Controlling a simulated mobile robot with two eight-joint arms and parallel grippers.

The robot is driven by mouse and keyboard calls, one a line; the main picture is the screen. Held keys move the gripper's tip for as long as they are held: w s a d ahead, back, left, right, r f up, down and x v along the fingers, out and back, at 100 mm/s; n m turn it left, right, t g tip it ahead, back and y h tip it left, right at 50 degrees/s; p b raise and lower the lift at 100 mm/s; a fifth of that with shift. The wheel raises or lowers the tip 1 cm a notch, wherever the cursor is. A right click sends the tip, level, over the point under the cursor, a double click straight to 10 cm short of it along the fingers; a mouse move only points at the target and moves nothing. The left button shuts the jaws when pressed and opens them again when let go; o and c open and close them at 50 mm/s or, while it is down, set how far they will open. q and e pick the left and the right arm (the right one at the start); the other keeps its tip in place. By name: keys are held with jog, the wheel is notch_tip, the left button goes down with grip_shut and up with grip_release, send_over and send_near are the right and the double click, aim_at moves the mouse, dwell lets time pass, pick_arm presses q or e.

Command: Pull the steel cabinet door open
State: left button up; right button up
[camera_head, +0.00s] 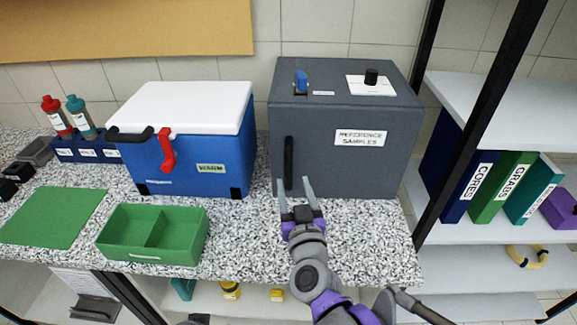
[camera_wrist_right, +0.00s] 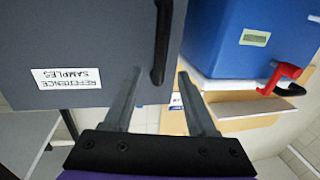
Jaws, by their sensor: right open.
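The steel cabinet (camera_head: 345,165) is a dark grey box with a "REFERENCE SAMPLES" label on its front. Its door looks shut. A black vertical handle (camera_head: 289,160) is at the left of the front face. My right gripper (camera_head: 295,183) is open in front of the handle's lower end. In the right wrist view the handle (camera_wrist_right: 162,45) reaches down between the two fingertips of my right gripper (camera_wrist_right: 158,76), nearer the left finger. I cannot tell whether a finger touches it. The cabinet front (camera_wrist_right: 80,45) shows upside down there. My left gripper is not seen.
A blue cooler (camera_head: 190,160) with a white lid and red latch (camera_head: 167,150) stands left of the cabinet. A green divided tray (camera_head: 153,255) and green mat (camera_head: 50,217) lie further left. Bottles stand at the back left. A binder shelf (camera_head: 460,231) is at the right.

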aim_at(289, 167)
jog(key=w, duration=0.2)
jog(key=w+a, duration=0.1)
jog(key=w, duration=0.5)
jog(key=shift+a, duration=0.3)
grip_shut()
dwell(1.0)
